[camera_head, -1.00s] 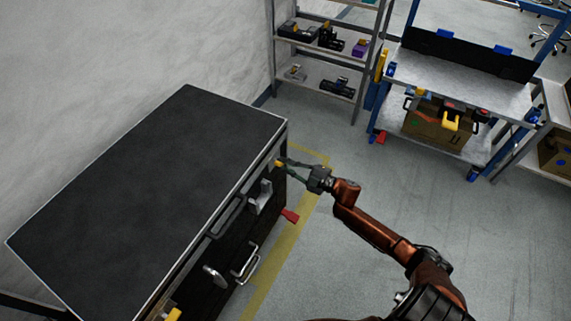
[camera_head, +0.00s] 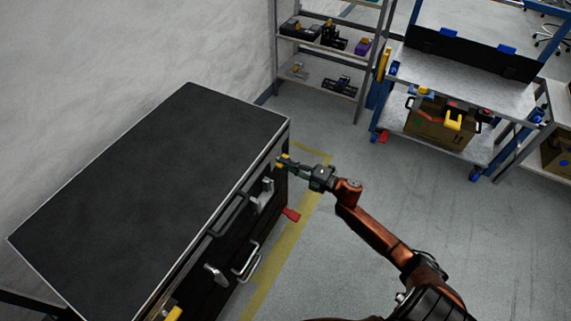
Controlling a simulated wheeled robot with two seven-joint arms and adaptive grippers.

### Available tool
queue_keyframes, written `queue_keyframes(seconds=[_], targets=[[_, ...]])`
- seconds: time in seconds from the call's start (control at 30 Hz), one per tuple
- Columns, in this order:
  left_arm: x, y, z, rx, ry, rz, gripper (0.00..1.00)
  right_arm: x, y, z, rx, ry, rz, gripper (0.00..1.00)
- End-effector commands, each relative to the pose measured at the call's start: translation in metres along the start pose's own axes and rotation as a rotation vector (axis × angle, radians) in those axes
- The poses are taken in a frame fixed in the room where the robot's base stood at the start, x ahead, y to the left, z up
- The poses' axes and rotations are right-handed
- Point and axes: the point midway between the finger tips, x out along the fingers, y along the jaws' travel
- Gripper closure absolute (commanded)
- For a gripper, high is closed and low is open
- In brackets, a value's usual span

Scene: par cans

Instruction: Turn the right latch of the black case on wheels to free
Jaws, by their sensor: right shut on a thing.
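The black case (camera_head: 150,185) stands at the left in the head view, with a flat dark lid edged in light metal. Its right latch (camera_head: 283,160) is a small yellow piece near the far right end of the front face. My right gripper (camera_head: 287,163) is shut on this latch; the fingers hide part of it, and its exact angle is hard to tell. Another yellow latch (camera_head: 174,313) shows at the near end of the front. Metal fittings (camera_head: 264,195) and a handle (camera_head: 248,260) sit between them. My left gripper is not in view.
A red caster pedal (camera_head: 291,215) sticks out at the case's foot, beside a yellow floor line (camera_head: 285,252). A grey shelf (camera_head: 330,50) and a blue-framed workbench (camera_head: 470,90) with a cardboard box (camera_head: 437,128) stand behind.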

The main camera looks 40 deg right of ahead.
Motion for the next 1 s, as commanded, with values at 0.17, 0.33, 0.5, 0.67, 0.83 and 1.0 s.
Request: queue_keyframes(seconds=[0.17, 0.33, 0.5, 0.67, 0.83, 1.0], targets=[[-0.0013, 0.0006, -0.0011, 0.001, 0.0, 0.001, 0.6, -0.0006, -0.0027, -0.0011, -0.012, 0.002, -0.004, 1.0], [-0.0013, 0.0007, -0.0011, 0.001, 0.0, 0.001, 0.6, -0.0007, -0.0027, -0.0011, -0.012, 0.002, -0.004, 1.0], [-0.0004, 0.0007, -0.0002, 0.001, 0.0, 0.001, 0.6, -0.0007, -0.0028, -0.0011, -0.012, 0.001, -0.004, 0.85], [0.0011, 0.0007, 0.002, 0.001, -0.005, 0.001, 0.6, -0.0005, -0.0019, -0.0007, -0.011, 0.001, -0.003, 0.74], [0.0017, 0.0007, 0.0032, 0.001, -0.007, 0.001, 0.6, -0.0003, -0.001, -0.0004, -0.011, 0.0, -0.002, 0.71], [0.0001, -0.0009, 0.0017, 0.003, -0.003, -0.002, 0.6, -0.0016, -0.0008, -0.0002, -0.011, 0.0, -0.001, 0.71]])
